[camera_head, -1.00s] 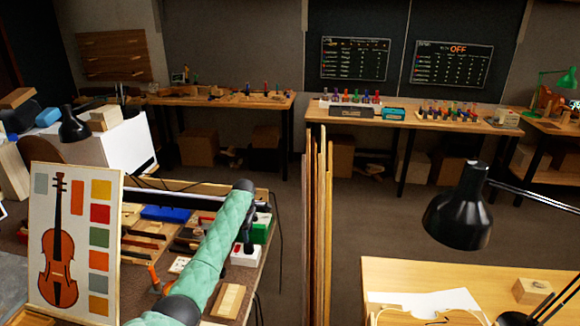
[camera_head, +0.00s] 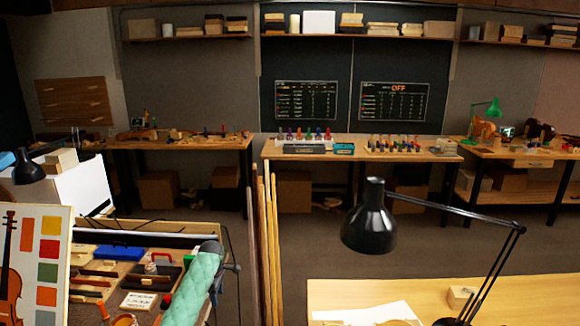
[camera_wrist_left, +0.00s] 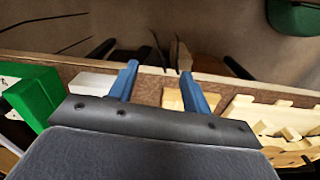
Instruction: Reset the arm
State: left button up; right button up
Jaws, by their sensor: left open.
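My left arm in its green padded sleeve (camera_head: 196,288) rises from the bottom of the head view, over the right part of the cluttered left bench. Its gripper is hard to make out there. In the left wrist view my left gripper (camera_wrist_left: 160,88) shows two blue fingers spread apart, with nothing between them. The fingers are over the edge of a brown board (camera_wrist_left: 146,86), with pale wooden pieces (camera_wrist_left: 270,118) to the right and a green box (camera_wrist_left: 34,100) to the left. My right gripper is not in view.
A violin colour chart (camera_head: 52,262) stands at the left. Upright wooden strips (camera_head: 265,240) stand between the left bench and the front right table (camera_head: 335,292). A black lamp (camera_head: 370,228) overhangs that table. Open floor (camera_head: 320,250) lies beyond.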

pick_arm(q)
jog(key=s+d+f+m+b, duration=0.2)
jog(key=s+f+m, duration=0.3)
jog(key=s+f, duration=1.1)
jog(key=s+d+f+m+b, duration=0.15)
jog(key=s+f+m, duration=0.25)
jog(key=s+f, duration=1.15)
jog(key=s+d+f+m+b, duration=0.1)
jog(key=s+f+m, duration=0.2)
jog(key=s+f, duration=0.3)
jog(key=s+d+f+m+t+b, duration=0.1)
jog(key=s+f+m, duration=0.2)
jog(key=s, duration=1.4)
jog(key=s+d+f+m+b, duration=0.1)
jog(key=s+d+f+m, duration=0.1)
jog(key=s+f, duration=0.9)
jog(key=shift+s+m+t, duration=0.4)
jog(key=shift+s+m, duration=0.25)
jog(key=shift+m, duration=0.25)
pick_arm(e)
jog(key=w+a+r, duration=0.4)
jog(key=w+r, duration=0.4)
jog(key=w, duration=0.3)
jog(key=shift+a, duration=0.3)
pick_arm(q)
jog(key=shift+d+f, duration=0.1)
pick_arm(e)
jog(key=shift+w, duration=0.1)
